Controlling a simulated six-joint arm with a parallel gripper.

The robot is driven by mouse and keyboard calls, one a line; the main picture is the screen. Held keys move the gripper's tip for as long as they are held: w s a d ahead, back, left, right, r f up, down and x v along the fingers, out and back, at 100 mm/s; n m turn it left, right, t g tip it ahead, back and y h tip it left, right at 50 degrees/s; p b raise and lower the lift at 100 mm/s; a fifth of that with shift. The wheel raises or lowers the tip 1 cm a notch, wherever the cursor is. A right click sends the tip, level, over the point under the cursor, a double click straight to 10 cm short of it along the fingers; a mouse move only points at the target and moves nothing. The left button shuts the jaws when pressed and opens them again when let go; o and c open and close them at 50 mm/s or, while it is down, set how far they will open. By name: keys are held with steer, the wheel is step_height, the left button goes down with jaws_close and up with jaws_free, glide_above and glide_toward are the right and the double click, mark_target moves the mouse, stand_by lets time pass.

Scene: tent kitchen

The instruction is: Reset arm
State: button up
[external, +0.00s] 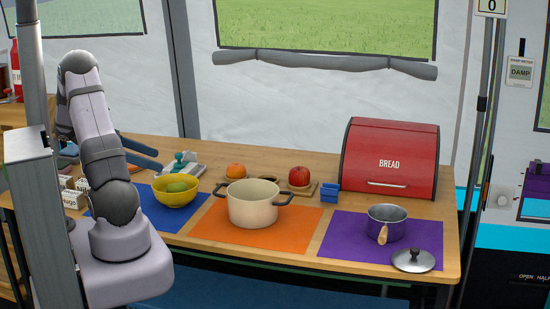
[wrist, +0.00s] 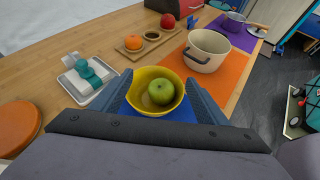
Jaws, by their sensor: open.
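My gripper (external: 157,159) is open and empty at the left of the table in the external view, behind the yellow bowl. In the wrist view its two blue-grey fingers (wrist: 158,84) stand apart on either side of the bowl's image. I cannot tell the exact gap between fingers and bowl. The yellow bowl (external: 176,196) stands on the blue mat (external: 150,222) with a green apple (wrist: 161,92) inside. My arm is bent over at the left of the external view and hides part of the table there.
A cream pot (external: 252,204) stands on an orange mat. A saucepan (external: 386,223) and a lid (external: 413,260) are at the right. A tray with an orange (external: 236,171) and red apple (external: 299,175), a teal-handled item (external: 183,164) and a red bread box (external: 390,157) stand behind.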

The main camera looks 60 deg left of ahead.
steer(key=w+d+r+m+g+h+p, duration=0.1)
steer(key=w+d+m+g+p, duration=0.15)
steer(key=d+m, duration=0.4)
steer(key=w+d+m+g+h+p, duration=0.2)
steer(key=w+d+m+g, duration=0.1)
steer(key=d, duration=0.6)
steer(key=w+d+r+m+g+h+p, duration=0.1)
steer(key=w+d+m+g+p, duration=0.2)
steer(key=d, duration=0.5)
steer(key=s+d+r+m+g+y+p, duration=0.2)
steer(key=d+m+y+p, duration=0.1)
steer(key=d+m, duration=0.4)
steer(key=s+d+r+m+g+y+p, duration=0.1)
steer(key=s+d+r+m+y+p, duration=0.1)
steer(key=d+m, duration=0.6)
steer(key=m+y+p, duration=0.1)
steer(key=m, duration=0.5)
steer(key=shift+s+g, duration=0.35)
